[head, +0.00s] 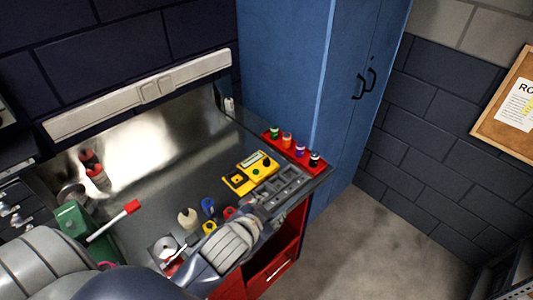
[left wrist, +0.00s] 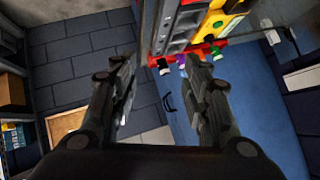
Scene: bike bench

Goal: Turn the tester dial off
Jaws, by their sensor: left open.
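The yellow tester (head: 262,162) lies on the metal workbench, with a small display, a dark square patch and a small green round part on its face. I cannot tell which way its dial points. In the left wrist view the yellow tester (left wrist: 226,10) shows only partly, at the top edge. My left gripper (head: 262,208) is near the bench's front edge, on the near side of the tester and apart from it. In the left wrist view the left gripper (left wrist: 160,78) is open, with nothing between its fingers. My right gripper is not in view.
A grey compartment tray (head: 288,185) lies between the tester and the bench edge. A red rack (head: 307,163) holds several small bottles behind it. A blue cabinet (head: 290,70) stands behind.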

